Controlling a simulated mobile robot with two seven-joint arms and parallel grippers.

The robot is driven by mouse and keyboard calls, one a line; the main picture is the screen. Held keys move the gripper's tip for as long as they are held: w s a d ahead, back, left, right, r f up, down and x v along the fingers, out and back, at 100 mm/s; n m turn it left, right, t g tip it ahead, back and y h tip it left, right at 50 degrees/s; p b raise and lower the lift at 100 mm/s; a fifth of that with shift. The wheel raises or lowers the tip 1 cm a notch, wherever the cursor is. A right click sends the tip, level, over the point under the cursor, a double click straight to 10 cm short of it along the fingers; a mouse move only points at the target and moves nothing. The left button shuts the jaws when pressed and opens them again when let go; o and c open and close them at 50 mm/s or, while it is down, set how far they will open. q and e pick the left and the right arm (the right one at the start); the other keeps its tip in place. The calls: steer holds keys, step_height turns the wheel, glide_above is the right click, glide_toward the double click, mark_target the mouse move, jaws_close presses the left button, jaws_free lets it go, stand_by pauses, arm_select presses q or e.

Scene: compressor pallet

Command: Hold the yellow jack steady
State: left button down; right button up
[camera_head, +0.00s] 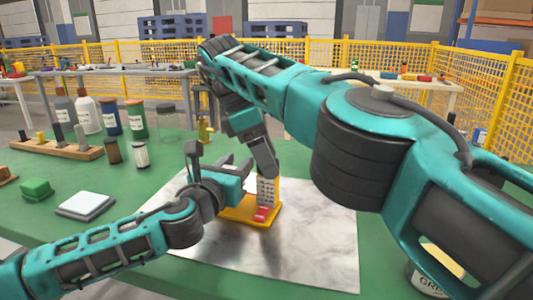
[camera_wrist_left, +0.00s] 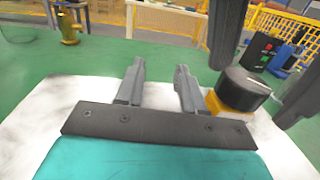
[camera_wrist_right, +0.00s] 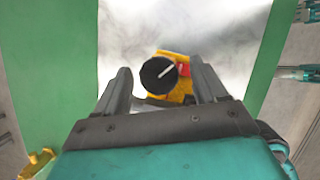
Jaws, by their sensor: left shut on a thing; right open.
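The yellow jack stands on a pale marbled sheet; its yellow base (camera_head: 240,212) shows in the head view with a grey perforated upright and a red part. Its round black knob (camera_wrist_left: 243,90) shows in the left wrist view, and the knob with a white line shows in the right wrist view (camera_wrist_right: 158,73). My left gripper (camera_head: 243,168) is low beside the jack, shut on it; the exact contact is hard to see. My right gripper (camera_head: 266,172) is above the jack, open, with its fingers (camera_wrist_right: 165,88) on either side of the knob in the right wrist view.
The marbled sheet (camera_head: 320,245) lies on a green table. At the left stand bottles (camera_head: 110,118), a wooden rack (camera_head: 60,148), a white square pad (camera_head: 85,205) and a green block (camera_head: 36,188). A yellow fitting (camera_wrist_left: 68,28) stands behind the sheet.

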steer(key=shift+n, duration=0.5)
steer(key=shift+t, duration=0.3)
